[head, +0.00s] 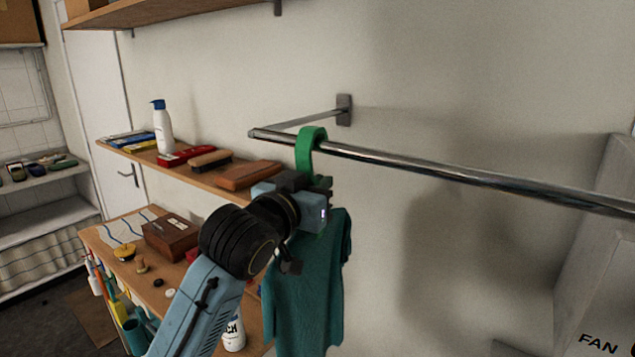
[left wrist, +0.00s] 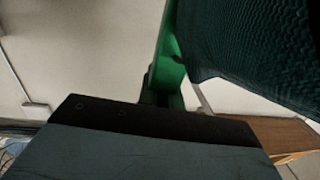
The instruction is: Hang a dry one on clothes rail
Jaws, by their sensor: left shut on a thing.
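The metal clothes rail (head: 450,172) runs across the head view from a wall bracket out to the right. A green hanger (head: 311,145) has its hook looped at the rail near the rail's left end; I cannot tell whether its weight rests there. A teal knitted garment (head: 315,290) hangs from the hanger below the rail. My left gripper (head: 318,192) is shut on the hanger just below the hook. In the left wrist view, the green hanger (left wrist: 170,70) and the teal garment (left wrist: 260,45) show close up. My right gripper is not in view.
A wooden wall shelf (head: 190,172) with a white bottle (head: 161,127), brushes and boxes is left of the rail. Below it, a wooden table (head: 115,235) holds a brown box (head: 170,237). A white unit marked FAN (head: 600,342) stands at right. The rail's right stretch is clear.

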